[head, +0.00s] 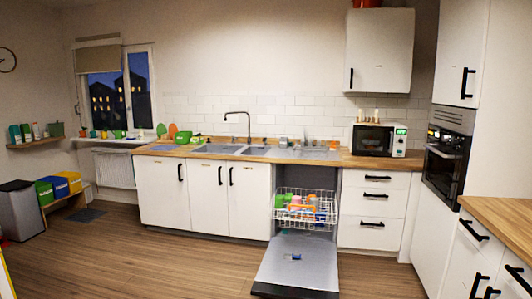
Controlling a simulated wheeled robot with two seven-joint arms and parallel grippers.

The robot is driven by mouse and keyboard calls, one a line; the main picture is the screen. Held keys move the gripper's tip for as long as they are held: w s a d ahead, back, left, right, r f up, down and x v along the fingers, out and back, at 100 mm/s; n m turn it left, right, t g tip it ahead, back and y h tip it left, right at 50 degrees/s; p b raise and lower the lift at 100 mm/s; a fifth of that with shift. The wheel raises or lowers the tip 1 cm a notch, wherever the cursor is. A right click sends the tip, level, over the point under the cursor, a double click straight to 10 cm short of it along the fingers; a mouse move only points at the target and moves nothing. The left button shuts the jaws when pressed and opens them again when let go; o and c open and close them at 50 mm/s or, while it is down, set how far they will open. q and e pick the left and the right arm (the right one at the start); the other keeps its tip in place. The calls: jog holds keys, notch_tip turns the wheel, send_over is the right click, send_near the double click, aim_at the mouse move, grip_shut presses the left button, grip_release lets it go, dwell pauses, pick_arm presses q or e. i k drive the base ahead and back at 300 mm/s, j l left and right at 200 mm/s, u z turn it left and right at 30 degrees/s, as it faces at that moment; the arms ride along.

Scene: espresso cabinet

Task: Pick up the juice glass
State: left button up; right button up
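I cannot single out a juice glass at this distance. Several small items stand on the wooden counter (420,163) around the sink (213,150), too small to tell apart. The pulled-out dishwasher rack (305,222) holds orange, green, white and blue items. A small blue item (293,257) lies on the open dishwasher door (298,272). Neither of my grippers is in view.
The lowered dishwasher door juts out over the wooden floor. A microwave (372,139) stands on the counter and an oven (447,155) is built in at the right. Another counter (505,217) is at the near right. The floor (190,262) at the centre left is clear.

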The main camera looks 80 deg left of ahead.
aim_at(298, 153)
jog(key=u, duration=2.55)
jog(key=i+j+u, duration=0.25)
jog(key=i+u, duration=0.2)
jog(key=i, duration=0.3)
jog(key=i+u, duration=0.45)
jog(key=i, duration=0.3)
jog(key=i+j, duration=0.15)
jog(key=i, duration=0.7)
jog(key=i+j+u, duration=0.1)
jog(key=i, duration=0.8)
jog(key=i+j, duration=0.15)
jog(key=i, duration=0.7)
jog(key=i+l+z, duration=0.1)
jog(key=i+z, duration=0.9)
jog(key=z, duration=0.15)
jog(key=i+j+z, duration=0.15)
jog(key=i+z, duration=0.25)
jog(key=k, duration=0.1)
